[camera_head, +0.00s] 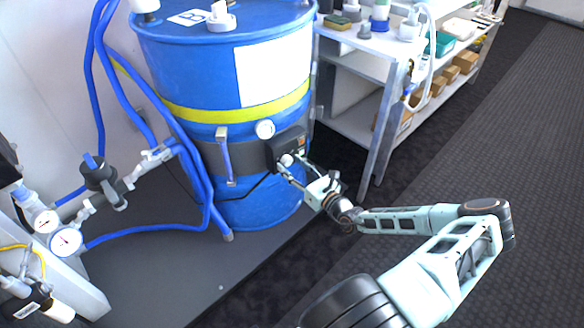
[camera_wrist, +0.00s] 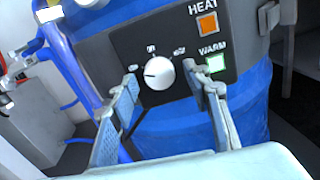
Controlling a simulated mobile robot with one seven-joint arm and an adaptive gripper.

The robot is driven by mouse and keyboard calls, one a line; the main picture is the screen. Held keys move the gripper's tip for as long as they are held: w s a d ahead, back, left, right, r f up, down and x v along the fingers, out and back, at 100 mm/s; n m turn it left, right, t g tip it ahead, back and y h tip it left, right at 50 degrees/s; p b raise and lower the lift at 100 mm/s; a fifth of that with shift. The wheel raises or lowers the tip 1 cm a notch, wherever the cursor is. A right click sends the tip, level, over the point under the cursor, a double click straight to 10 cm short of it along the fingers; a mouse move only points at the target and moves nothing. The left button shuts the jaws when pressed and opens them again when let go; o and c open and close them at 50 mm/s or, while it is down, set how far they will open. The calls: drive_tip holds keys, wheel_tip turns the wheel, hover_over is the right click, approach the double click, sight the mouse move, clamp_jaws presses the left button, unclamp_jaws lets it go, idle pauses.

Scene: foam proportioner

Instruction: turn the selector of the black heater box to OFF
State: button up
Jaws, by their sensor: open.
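The black heater box (camera_head: 290,145) is strapped to the side of the blue drum (camera_head: 215,75). In the wrist view its panel (camera_wrist: 105,48) is close, with a round white selector knob (camera_wrist: 160,73). Small white marks sit at the knob's left, top and upper right, too small to read surely. A short dark line on the knob points roughly left. An orange HEAT lamp (camera_wrist: 207,24) and a green WARM lamp (camera_wrist: 215,64) look lit. My gripper (camera_wrist: 163,80) is open, one finger on each side of the knob with gaps visible; depth to the knob is unclear.
Blue hoses (camera_head: 108,75) run down the drum's left side to gauges (camera_head: 66,240). A steel shelf unit (camera_head: 385,100) with bottles and boxes stands at the right. The dark floor (camera_head: 430,140) to the right is clear.

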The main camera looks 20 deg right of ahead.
drive_tip(key=c, duration=1.2)
drive_tip(key=shift+o, duration=0.2)
drive_tip(key=shift+m+p, duration=0.4)
drive_tip(key=shift+a+r+m+p, duration=0.1)
drive_tip(key=shift+m+p, duration=0.35)
drive_tip(key=shift+m, duration=0.05)
drive_tip(key=m+p, duration=0.1)
drive_tip(key=m, duration=0.2)
drive_tip(key=shift+m+p, duration=0.3)
drive_tip(key=shift+p, duration=0.05)
drive_tip(key=m, duration=0.6)
drive_tip(key=shift+p, duration=0.35)
drive_tip(key=shift+m, duration=0.3)
